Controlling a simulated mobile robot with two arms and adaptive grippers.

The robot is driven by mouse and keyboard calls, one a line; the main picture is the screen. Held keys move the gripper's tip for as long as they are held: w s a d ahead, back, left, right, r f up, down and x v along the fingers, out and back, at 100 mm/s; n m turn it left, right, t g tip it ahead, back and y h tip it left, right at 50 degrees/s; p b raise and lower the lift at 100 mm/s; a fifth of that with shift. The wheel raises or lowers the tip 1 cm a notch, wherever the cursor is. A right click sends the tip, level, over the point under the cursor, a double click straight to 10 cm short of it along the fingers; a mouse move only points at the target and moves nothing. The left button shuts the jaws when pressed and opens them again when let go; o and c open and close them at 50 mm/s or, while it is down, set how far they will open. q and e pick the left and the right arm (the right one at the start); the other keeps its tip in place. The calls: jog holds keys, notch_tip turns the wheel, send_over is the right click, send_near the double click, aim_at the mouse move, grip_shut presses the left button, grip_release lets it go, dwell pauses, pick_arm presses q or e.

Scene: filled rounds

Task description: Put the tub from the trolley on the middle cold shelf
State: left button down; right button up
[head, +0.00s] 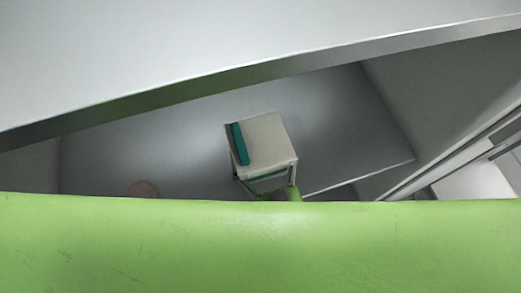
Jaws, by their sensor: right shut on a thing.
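The tub (266,138), a boxy cream-coloured thing with teal bands on its sides, shows in the middle of the head view. My right gripper (265,172) is shut on the tub, with a finger at its left and right sides near the lower end. The green wrist part just below the fingers is partly hidden behind a large green surface close to the camera, which looks like part of my own arm. My left gripper is out of view. I cannot make out the trolley or tell which surface is the middle cold shelf.
A large white panel (200,50) with a metallic edge crosses the top of the view. A grey surface (340,135) spreads behind the tub. A small pinkish round thing (143,189) shows at the lower left. Rails and a bright white area (474,183) are at the right.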

jog(key=o, duration=1.7)
jog(key=shift+o, duration=0.2)
jog(key=b+v, duration=0.3)
jog(key=v, duration=0.8)
jog(key=shift+s+d+r, duration=0.1)
jog(key=shift+s+d, duration=0.05)
jog(key=shift+s, duration=0.35)
